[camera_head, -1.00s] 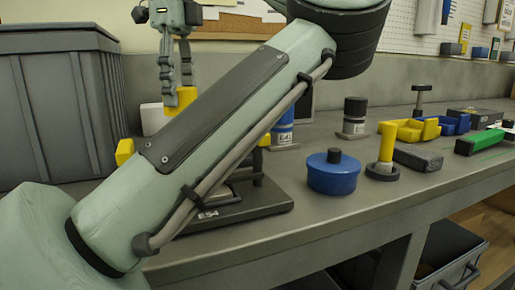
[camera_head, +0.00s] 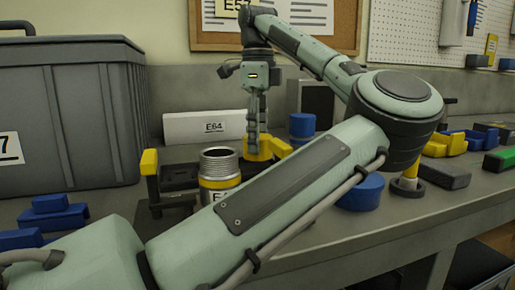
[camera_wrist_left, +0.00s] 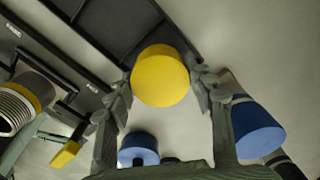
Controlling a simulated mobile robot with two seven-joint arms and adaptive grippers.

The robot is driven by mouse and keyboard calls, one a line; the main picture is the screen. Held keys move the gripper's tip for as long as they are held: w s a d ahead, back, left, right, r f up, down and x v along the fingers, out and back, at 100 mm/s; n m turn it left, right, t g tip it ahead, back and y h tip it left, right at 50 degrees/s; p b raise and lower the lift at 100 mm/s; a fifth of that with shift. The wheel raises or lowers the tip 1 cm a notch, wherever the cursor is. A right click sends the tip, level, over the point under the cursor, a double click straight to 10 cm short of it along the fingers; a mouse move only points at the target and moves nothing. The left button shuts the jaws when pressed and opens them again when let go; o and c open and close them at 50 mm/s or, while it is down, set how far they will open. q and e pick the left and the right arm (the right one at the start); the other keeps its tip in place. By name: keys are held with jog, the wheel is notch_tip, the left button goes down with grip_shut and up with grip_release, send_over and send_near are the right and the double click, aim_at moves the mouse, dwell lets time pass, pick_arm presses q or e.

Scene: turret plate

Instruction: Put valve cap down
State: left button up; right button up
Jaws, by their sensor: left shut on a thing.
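The yellow valve cap (camera_head: 268,148) is between the fingers of my left gripper (camera_head: 256,132), toward the back of the bench. In the left wrist view the cap (camera_wrist_left: 160,76) shows as a round yellow disc, with a finger of my left gripper (camera_wrist_left: 160,90) on each side. Whether its underside touches the bench cannot be told. A metal valve body (camera_head: 219,165) with a bare threaded top and yellow band stands left of the cap. It also shows at the left of the wrist view (camera_wrist_left: 18,108). My forearm hides its lower part. My right gripper is out of view.
A white block labelled E64 (camera_head: 203,127) stands behind the valve body. A blue cylinder (camera_head: 302,125) stands right of the cap, and a blue round container (camera_head: 362,192) is farther right. A large grey bin (camera_head: 70,115) fills the left. Grey bench surface shows around the cap.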

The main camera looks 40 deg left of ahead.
pick_arm(q)
notch_tip(320, 180, down, 3)
jog(key=shift+r, duration=0.2)
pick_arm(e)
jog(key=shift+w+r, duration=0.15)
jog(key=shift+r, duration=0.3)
pick_arm(q)
jog(key=shift+f, duration=0.15)
jog(key=o, duration=1.1)
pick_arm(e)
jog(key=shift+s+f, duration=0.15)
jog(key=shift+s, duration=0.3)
